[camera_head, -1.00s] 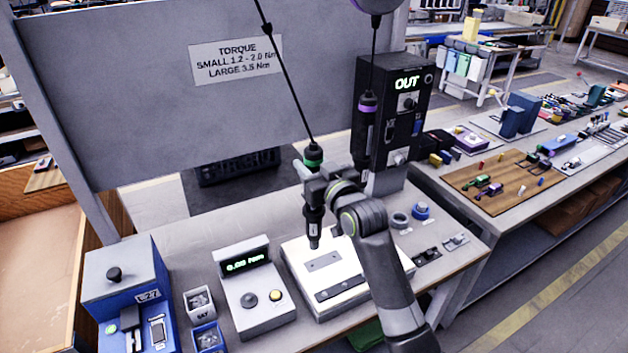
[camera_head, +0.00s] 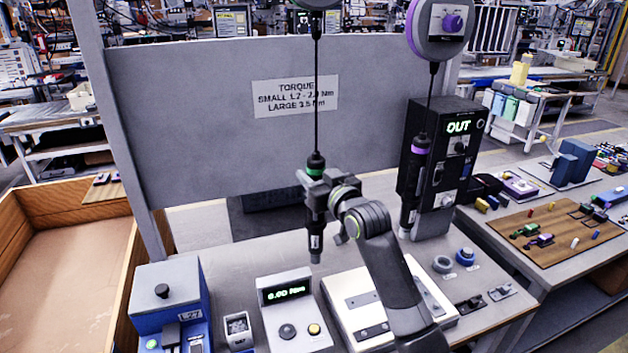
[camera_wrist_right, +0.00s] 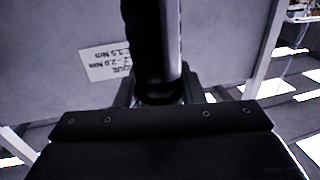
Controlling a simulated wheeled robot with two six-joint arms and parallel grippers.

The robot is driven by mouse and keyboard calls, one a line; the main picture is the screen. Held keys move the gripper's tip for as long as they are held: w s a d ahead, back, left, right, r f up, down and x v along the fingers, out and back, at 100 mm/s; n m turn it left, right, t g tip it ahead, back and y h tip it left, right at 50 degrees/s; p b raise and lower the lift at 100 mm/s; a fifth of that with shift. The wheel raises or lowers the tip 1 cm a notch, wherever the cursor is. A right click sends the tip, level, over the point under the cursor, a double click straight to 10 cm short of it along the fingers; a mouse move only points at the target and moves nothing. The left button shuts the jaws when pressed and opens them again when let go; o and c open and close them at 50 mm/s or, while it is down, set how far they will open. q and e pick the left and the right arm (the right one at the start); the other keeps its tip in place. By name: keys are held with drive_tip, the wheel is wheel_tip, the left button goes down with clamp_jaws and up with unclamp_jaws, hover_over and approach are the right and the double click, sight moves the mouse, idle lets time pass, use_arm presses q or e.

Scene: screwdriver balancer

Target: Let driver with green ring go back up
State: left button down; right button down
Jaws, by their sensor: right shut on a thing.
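The driver with the green ring (camera_head: 315,170) hangs upright on a straight vertical cable under its balancer reel (camera_head: 315,3) at the top edge. My right gripper (camera_head: 316,188) is shut around the driver's body just below the green ring. The driver's tip is in the air above the bench, apart from the white fixture plate (camera_head: 345,318). In the right wrist view the dark driver body (camera_wrist_right: 150,45) stands between the fingers. My left gripper is not in view.
A second driver with a purple ring (camera_head: 415,180) hangs to the right, close to a black box (camera_head: 462,130) reading OUT. The torque tester (camera_head: 285,292) reads 0.00 Nm. A grey panel (camera_head: 220,140) stands behind. The air left of the driver is clear.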

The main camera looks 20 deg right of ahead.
drive_tip(key=shift+r, duration=0.85)
drive_tip(key=c, duration=0.7)
unclamp_jaws()
drive_tip(key=shift+f, duration=0.15)
drive_tip(key=o, duration=0.7)
